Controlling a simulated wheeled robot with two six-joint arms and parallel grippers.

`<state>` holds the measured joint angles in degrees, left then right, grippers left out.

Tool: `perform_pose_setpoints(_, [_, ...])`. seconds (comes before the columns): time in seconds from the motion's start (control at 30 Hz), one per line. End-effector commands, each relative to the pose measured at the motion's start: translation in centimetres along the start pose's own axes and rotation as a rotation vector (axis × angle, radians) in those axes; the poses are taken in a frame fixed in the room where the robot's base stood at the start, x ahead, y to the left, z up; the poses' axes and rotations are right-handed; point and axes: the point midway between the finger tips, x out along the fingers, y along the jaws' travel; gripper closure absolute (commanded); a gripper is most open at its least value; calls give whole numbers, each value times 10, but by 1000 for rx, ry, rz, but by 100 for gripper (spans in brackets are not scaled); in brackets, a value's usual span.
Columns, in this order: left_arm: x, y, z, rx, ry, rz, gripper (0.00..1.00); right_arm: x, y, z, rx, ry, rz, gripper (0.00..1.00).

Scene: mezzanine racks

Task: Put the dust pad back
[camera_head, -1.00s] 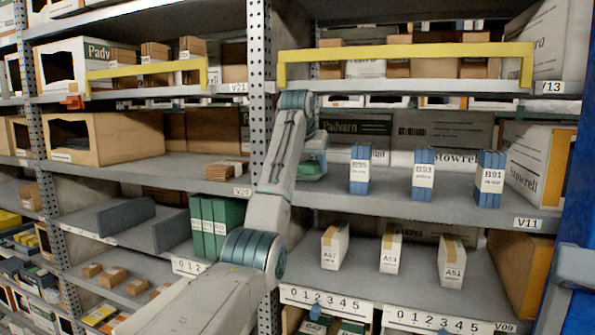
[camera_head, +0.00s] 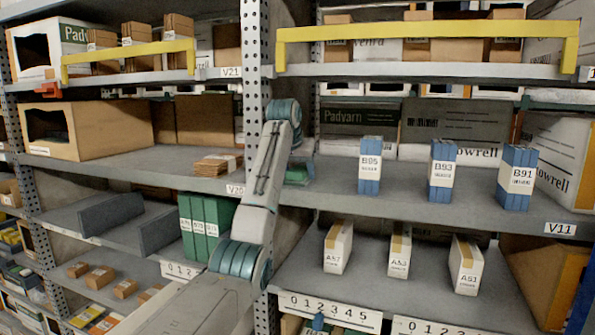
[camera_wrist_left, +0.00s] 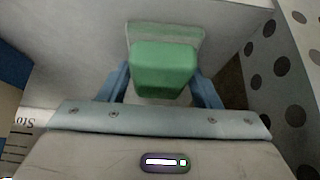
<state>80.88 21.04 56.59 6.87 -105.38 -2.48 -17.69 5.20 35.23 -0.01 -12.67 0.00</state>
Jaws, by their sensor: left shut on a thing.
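The dust pad is a green block (camera_wrist_left: 163,68) with a paler green flat part at its far side. My left gripper (camera_wrist_left: 162,88) is shut on it, one blue-grey finger on each side, as the left wrist view shows. In the head view the pad (camera_head: 298,174) shows as a small green patch beside the upright post, at the left end of the V11 shelf (camera_head: 470,205). My left arm partly hides the gripper there. I cannot tell whether the pad touches the shelf. My right gripper is not in view.
The perforated post (camera_head: 253,70) stands close to the pad; it also shows in the wrist view (camera_wrist_left: 290,75). Blue boxes B95 (camera_head: 370,165), B93 (camera_head: 442,170) and B91 (camera_head: 515,177) stand on the same shelf. A yellow bar (camera_head: 430,32) crosses the shelf above. Shelf surface left of B95 is clear.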

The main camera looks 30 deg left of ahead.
Motion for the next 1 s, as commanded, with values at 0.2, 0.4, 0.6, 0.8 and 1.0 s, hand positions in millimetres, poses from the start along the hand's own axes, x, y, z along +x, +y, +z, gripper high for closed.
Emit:
perform_pose_setpoints(0.2, [0,0,0,0,-1,0,21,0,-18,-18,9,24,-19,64])
perform_pose_setpoints(0.4, [0,0,0,0,-1,0,21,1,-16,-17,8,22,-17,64])
perform_pose_setpoints(0.6, [-14,0,1,0,3,1,21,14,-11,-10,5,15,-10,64])
perform_pose_setpoints(0.8, [-54,1,2,0,4,2,21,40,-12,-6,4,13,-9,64])
perform_pose_setpoints(1.0, [-73,0,2,-3,0,2,21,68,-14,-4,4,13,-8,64])
